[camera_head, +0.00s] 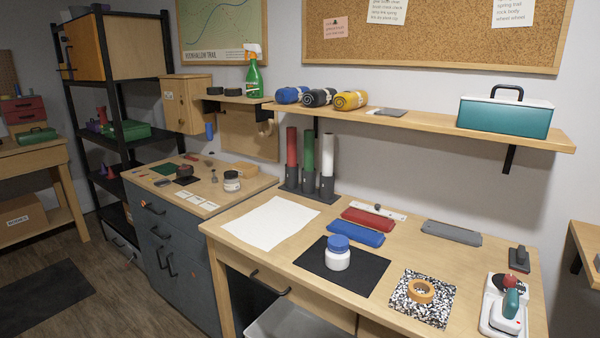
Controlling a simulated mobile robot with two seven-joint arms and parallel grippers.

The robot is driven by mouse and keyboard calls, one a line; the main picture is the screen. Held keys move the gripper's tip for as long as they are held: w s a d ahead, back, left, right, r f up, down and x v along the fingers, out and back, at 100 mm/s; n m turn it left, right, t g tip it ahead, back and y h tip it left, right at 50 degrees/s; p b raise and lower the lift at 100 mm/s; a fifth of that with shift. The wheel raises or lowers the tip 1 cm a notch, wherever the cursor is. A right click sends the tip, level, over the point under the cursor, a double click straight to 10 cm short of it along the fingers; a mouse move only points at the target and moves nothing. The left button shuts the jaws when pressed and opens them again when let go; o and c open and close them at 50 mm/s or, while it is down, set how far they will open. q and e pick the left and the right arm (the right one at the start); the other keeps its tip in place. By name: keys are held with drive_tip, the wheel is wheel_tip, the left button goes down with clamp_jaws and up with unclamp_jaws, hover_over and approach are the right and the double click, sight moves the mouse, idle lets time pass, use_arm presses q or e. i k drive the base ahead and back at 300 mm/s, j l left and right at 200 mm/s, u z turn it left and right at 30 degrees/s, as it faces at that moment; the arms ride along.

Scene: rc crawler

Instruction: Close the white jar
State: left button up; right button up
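A white jar (338,260) stands upright on a black mat (368,276) on the wooden workbench. A blue lid (339,242) shows at the top of the jar, over its mouth. I cannot tell whether the lid is fully seated or only resting there. Neither my left nor my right gripper is in view.
A white sheet (270,226) lies left of the mat, red (368,219) and blue (355,233) cases behind it. Right are an orange tape ring (421,291) on a speckled mat and a white device (505,305). A shelf (420,122) overhangs the bench's back.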

sight(335, 260)
drive_tip(key=i+j, duration=0.35)
drive_tip(key=j, duration=0.15)
drive_tip(key=i+j, duration=0.3)
drive_tip(key=j, duration=0.2)
drive_tip(key=i+j, duration=0.35)
drive_tip(key=j, duration=0.2)
drive_tip(key=z, duration=1.2)
